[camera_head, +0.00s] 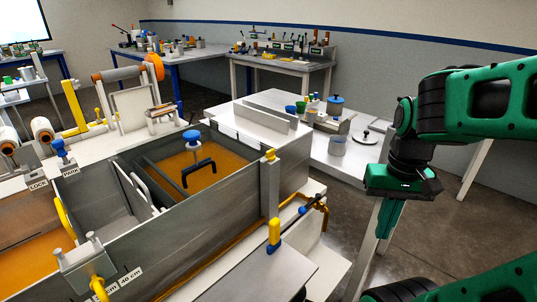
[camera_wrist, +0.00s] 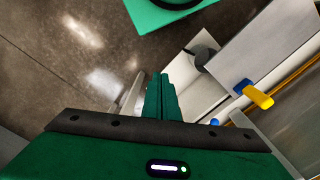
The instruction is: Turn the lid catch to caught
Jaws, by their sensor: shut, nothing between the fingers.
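A yellow handle on a blue base (camera_head: 274,236) stands at the edge of a grey plate by the bath's right end. It also shows in the wrist view (camera_wrist: 258,96), to the right of my fingers. No readable label tells whether this is the lid catch or which position it is in. My gripper (camera_head: 388,220) points down in open air to the right of the bath, well apart from this handle. In the wrist view its fingers (camera_wrist: 160,95) are together and empty.
The steel bath (camera_head: 165,235) holds orange resin (camera_head: 205,165). A white side table (camera_head: 345,160) carries cups and a jar.

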